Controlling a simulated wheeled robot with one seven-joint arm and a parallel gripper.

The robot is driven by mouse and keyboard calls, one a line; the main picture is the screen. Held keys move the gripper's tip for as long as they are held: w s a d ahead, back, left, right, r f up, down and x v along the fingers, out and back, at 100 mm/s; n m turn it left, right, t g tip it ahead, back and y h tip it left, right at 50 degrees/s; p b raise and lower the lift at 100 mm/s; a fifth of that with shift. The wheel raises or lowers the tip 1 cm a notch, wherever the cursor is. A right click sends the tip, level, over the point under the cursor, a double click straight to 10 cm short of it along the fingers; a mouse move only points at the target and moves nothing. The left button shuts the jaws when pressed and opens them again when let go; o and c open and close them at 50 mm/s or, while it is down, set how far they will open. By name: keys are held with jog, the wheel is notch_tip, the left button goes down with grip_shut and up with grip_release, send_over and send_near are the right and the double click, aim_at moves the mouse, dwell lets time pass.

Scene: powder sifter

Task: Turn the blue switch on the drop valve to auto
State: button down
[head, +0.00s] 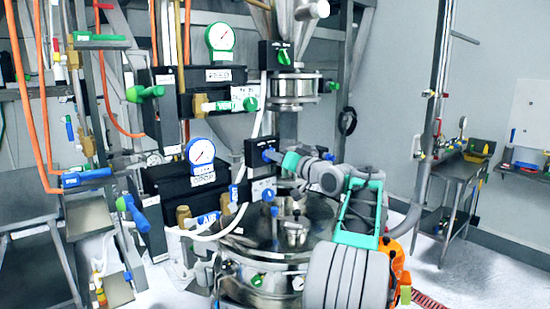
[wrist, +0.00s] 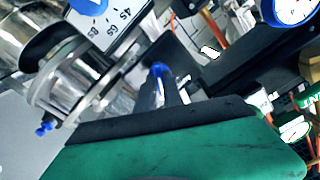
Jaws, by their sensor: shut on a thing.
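The blue switch (head: 268,154) sits on a small black box (head: 252,148) beside the steel column. In the wrist view the blue switch (wrist: 158,70) shows at the tips of my narrow grey fingers. My gripper (head: 279,157) reaches in from the right, with its teal part close to the box. In the wrist view my gripper (wrist: 163,84) is shut on the blue switch. The fingers hide part of the switch, and I cannot read its setting or labels.
A white plate with another blue knob (head: 267,195) is just below. A gauge (head: 201,151) and blue-handled valve (head: 208,219) are to the left. A green switch (head: 283,57) is above. The round steel vessel lid (head: 255,238) lies beneath my arm.

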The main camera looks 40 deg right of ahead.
jog(key=n+b, duration=0.2)
jog(key=n, duration=0.2)
jog(key=n+b, duration=0.3)
jog(key=n, duration=0.1)
jog(key=n+b, duration=0.3)
jog(key=shift+a+n, duration=0.25)
jog(key=shift+n, duration=0.15)
dwell(0.4)
jog(key=c, duration=1.5)
grip_release()
